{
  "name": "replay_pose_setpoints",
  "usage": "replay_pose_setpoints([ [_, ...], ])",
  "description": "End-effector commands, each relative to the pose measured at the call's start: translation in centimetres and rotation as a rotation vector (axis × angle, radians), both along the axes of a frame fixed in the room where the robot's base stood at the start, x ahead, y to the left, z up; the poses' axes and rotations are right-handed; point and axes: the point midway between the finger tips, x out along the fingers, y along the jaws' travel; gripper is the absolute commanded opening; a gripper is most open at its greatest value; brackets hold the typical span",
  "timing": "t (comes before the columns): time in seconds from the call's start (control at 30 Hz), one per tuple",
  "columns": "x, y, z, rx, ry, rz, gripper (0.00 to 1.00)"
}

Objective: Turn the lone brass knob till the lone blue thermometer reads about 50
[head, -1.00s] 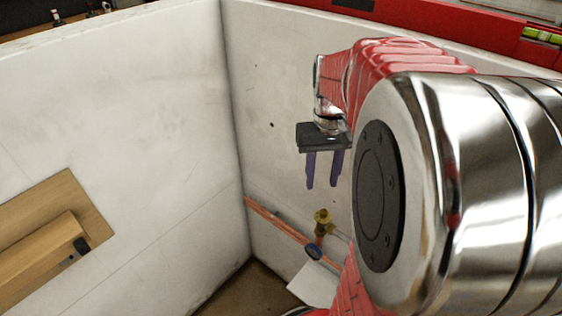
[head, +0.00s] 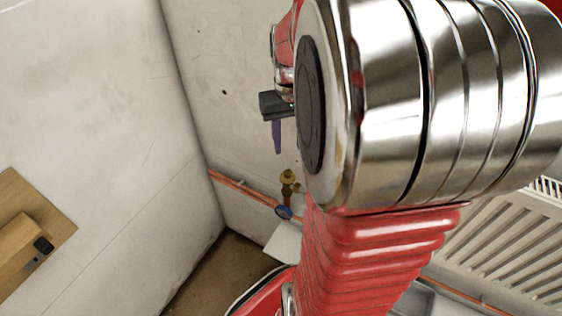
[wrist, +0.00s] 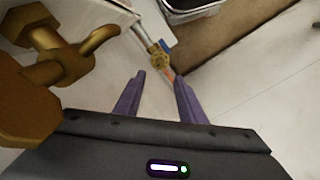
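The brass knob (head: 288,178) is low by the far wall, on a copper pipe in the head view. The blue thermometer (head: 283,212) is just below it; its reading is too small to tell. My gripper (head: 277,150) is above the knob and apart from it in the picture, with one purple finger showing and the other hidden by my arm. In the wrist view my gripper (wrist: 159,76) is open and empty. A small brass fitting (wrist: 158,58) with a blue part (wrist: 166,45) shows beyond the fingertips. My arm covers the area right of the knob.
A large brass fitting (wrist: 45,60) is close at the left of the wrist view. A white radiator (head: 510,235) stands at right, partly behind my arm. A wooden piece (head: 30,225) is on the left wall. Brown floor (head: 215,270) shows in the corner.

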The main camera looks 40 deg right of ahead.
Motion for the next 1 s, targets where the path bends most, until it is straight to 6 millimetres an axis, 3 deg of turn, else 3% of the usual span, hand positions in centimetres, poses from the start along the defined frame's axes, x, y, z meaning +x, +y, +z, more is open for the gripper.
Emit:
replay_pose_setpoints([
  [0.6, 0.0, 0.1, -9.3, 0.002, 0.002, 0.002, 0.36],
  [1.0, 0.1, 0.1, -10.5, 0.0, 0.0, 0.003, 0.36],
])
